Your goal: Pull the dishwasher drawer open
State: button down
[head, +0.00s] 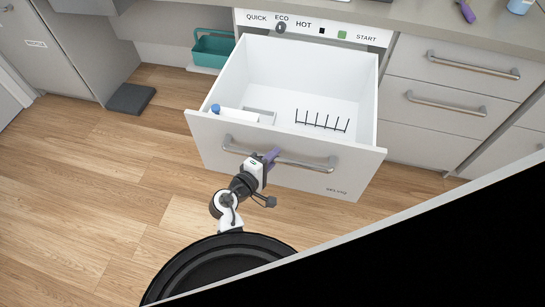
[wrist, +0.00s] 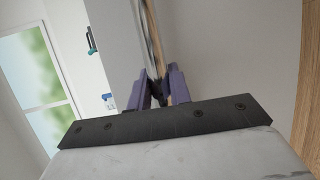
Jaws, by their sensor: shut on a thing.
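The white dishwasher drawer (head: 292,182) stands pulled out from the counter in the head view, its inside showing. A grey bar handle (head: 305,163) runs along its front panel. My gripper (head: 271,157), with purple fingers, is shut on this handle, left of its middle. In the wrist view the two purple fingers of my gripper (wrist: 160,88) close around the handle bar (wrist: 151,45), which runs up and away from them. The fingertips' exact contact is partly hidden.
Inside the drawer are a black wire rack (head: 322,122) and a blue-capped white item (head: 235,114). A control panel (head: 310,27) sits above. Closed drawers (head: 445,100) stand right. Wood floor at left is free.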

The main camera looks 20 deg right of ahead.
jog(key=shift+s+a, duration=0.1)
jog(key=shift+s, duration=0.1)
jog(key=c, duration=1.3)
grip_release()
